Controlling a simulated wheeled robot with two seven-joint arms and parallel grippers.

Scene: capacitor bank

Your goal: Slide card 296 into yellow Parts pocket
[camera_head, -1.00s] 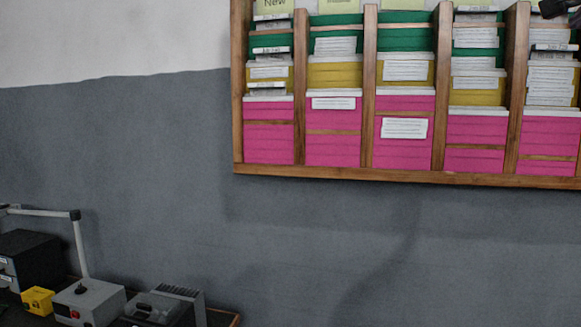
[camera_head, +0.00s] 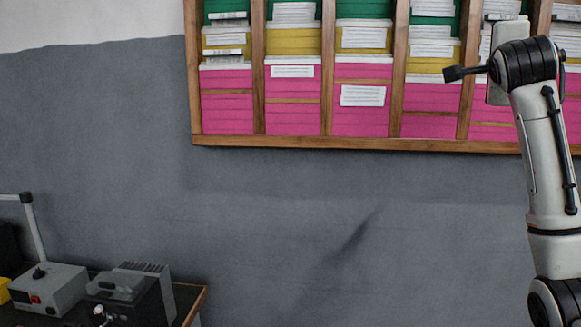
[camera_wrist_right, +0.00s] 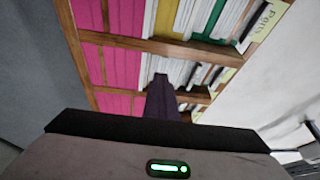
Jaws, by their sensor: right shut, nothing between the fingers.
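My right gripper (camera_head: 455,73) points left in front of the wooden rack, at the height of the pink and yellow tiers. Its dark shut fingers also show in the right wrist view (camera_wrist_right: 161,85), with nothing held. The right wrist view is rolled sideways. There the "Parts" label (camera_wrist_right: 262,22) is at upper right, and a yellow pocket (camera_wrist_right: 166,18) with white cards (camera_wrist_right: 191,20) lies in that column. Head view cuts off the rack's top labels, so I cannot tell which column is Parts there. No card number is readable; I cannot identify card 296. My left gripper is out of view.
The wooden rack (camera_head: 350,144) hangs on the grey wall, with pink, yellow and green pockets and vertical dividers (camera_head: 398,70). Below it the wall is bare. A bench (camera_head: 195,305) with a grey control box (camera_head: 48,288) and a dark device (camera_head: 130,300) stands at lower left.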

